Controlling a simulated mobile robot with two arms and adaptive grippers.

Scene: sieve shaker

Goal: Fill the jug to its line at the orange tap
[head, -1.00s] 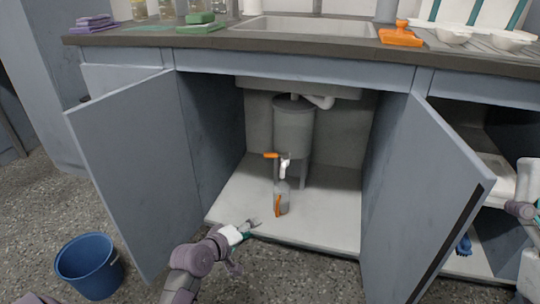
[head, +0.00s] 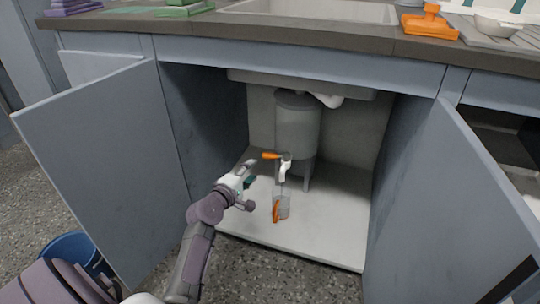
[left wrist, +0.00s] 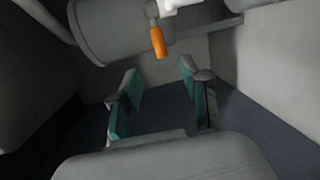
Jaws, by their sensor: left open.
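The tap's orange lever (head: 271,156) sticks out to the left of its white spout (head: 285,172), low on the front of a grey tank (head: 298,128) in the open cabinet. The clear jug (head: 283,207), with an orange handle (head: 276,211), stands upright on the cabinet floor below the spout; its line and water level are too small to tell. My left gripper (head: 252,172) is open and empty, just left of the lever. In the left wrist view, the lever (left wrist: 158,42) lies beyond the gap between the green-padded fingers (left wrist: 160,88), apart from them. My right gripper is out of view.
Open cabinet doors stand at the left (head: 95,150) and right (head: 440,200). The counter edge (head: 250,35) overhangs the opening. A white drain pipe (head: 328,101) runs beside the tank top. A blue bucket (head: 66,243) is on the floor at left.

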